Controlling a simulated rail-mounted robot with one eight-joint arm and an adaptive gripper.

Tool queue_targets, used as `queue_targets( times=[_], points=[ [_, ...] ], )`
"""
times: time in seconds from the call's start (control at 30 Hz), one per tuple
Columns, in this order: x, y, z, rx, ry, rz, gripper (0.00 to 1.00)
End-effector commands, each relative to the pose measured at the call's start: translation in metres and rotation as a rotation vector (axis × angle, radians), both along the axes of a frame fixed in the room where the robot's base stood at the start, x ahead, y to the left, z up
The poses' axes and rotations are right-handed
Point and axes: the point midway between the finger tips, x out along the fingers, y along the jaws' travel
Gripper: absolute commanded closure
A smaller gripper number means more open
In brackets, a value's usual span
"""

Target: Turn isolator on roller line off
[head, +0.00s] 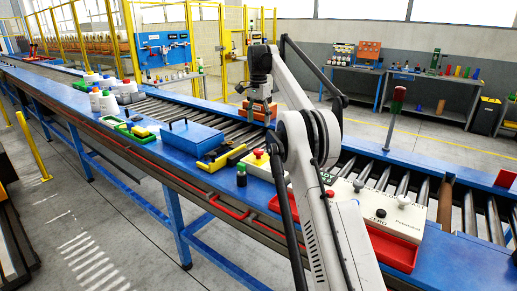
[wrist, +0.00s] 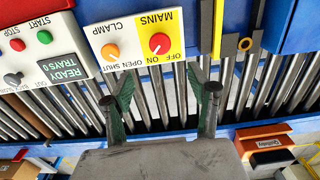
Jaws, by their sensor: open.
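The isolator is a red knob (wrist: 159,43) under the MAINS label, with ON and OFF marked beside it, on a yellow and white box (wrist: 135,62). The lettering is upside down in the wrist view, and I cannot tell for certain which mark the knob points to. In the head view the box (head: 262,169) with its red knob (head: 258,154) stands by the roller line, partly hidden by my arm. My gripper (wrist: 160,95) is open and empty, its fingers apart and not touching the knob. In the head view my gripper (head: 259,108) hangs above and beyond the box.
An orange CLAMP knob (wrist: 110,51) shares the yellow box. A white panel (wrist: 42,50) with START, STOP and a dark knob stands beside it. Metal rollers (wrist: 170,108) run below the gripper. A blue toolbox (head: 192,138) and an orange bin (wrist: 264,140) are nearby.

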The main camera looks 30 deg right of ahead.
Motion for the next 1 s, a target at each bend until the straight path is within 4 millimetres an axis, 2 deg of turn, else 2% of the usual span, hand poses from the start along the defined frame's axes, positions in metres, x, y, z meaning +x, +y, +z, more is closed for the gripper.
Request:
queue_targets(
  times=[0.27,0.8,1.0],
  points=[
    [0.000,0.000,-0.028,0.000,0.000,0.000,0.45],
    [0.000,0.000,-0.116,0.000,0.000,0.001,0.45],
    [0.000,0.000,-0.132,0.000,0.000,0.001,0.45]
  ],
)
